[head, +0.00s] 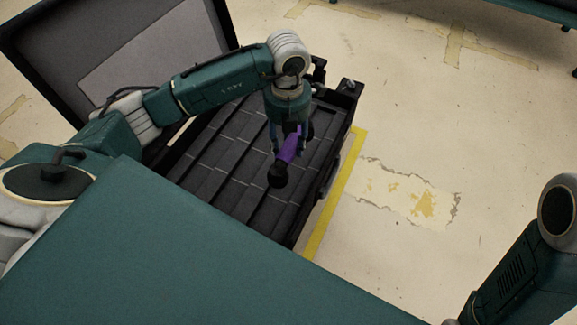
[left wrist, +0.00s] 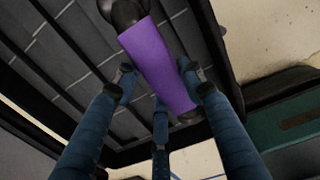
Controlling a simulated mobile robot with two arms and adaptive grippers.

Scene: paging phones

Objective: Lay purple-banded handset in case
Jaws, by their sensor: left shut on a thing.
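The purple-banded handset (head: 287,149) is black at its ends with a wide purple band in the middle. My left gripper (head: 289,138) is shut on it and holds it over the right part of the open black case (head: 221,166). In the left wrist view the handset (left wrist: 160,66) lies between the blue fingers of the gripper (left wrist: 160,85). The case has rows of slots divided by low ridges, and those in view look empty. I cannot tell how high the handset is above the slots. My right gripper is not in view.
The case's raised lid (head: 135,45) stands behind my left arm. A yellow floor line (head: 336,193) runs along the case's right side. The floor to the right (head: 440,110) is clear. A green bench edge (head: 535,10) shows at the top right.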

